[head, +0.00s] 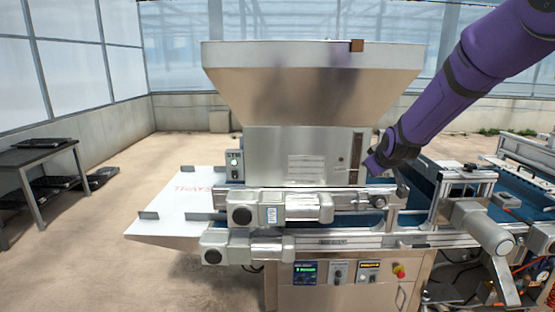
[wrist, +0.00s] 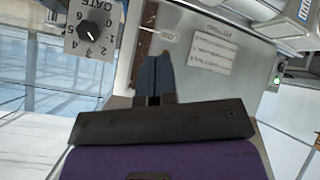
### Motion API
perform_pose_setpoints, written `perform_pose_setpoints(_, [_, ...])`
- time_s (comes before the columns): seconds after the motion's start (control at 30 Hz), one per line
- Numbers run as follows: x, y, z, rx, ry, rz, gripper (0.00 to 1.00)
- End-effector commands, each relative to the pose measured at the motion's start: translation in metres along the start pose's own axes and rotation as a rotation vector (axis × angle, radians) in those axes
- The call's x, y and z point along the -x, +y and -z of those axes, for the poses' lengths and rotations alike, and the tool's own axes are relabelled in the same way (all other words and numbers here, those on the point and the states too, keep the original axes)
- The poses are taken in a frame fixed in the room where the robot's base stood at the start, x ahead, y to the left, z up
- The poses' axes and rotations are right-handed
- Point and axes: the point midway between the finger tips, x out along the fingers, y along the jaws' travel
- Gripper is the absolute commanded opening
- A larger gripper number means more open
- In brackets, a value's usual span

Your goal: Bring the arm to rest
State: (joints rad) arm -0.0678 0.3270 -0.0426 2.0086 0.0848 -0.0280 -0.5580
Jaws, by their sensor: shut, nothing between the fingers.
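My purple arm comes in from the top right of the head view, and its wrist is beside the right side of the steel hopper (head: 290,150). My gripper (wrist: 154,62) shows in the wrist view with its two dark fingers together and nothing between them. The fingers point toward the hopper's front panel (wrist: 200,45), near a brown slot or gauge strip (wrist: 145,35). A gate dial (wrist: 90,32) is left of the fingertips in that view. I cannot tell whether the fingers touch anything. In the head view the fingers are mostly hidden by the wrist.
The seeder's conveyor frame (head: 330,238) runs below the hopper, with a white tray shelf (head: 165,215) at the left. A control panel (head: 340,272) is at the front. A dark side table (head: 40,157) stands far left. The floor between table and machine is open.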

Motion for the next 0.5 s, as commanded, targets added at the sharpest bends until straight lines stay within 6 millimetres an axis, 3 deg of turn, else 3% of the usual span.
perform_pose_setpoints(0.03, [0.023,0.002,0.002,-0.020,-0.004,0.006,0.00])
perform_pose_setpoints(0.1, [0.051,0.002,0.000,-0.050,-0.022,0.019,0.00])
perform_pose_setpoints(0.5, [0.204,-0.014,-0.038,-0.216,-0.128,0.077,0.00])
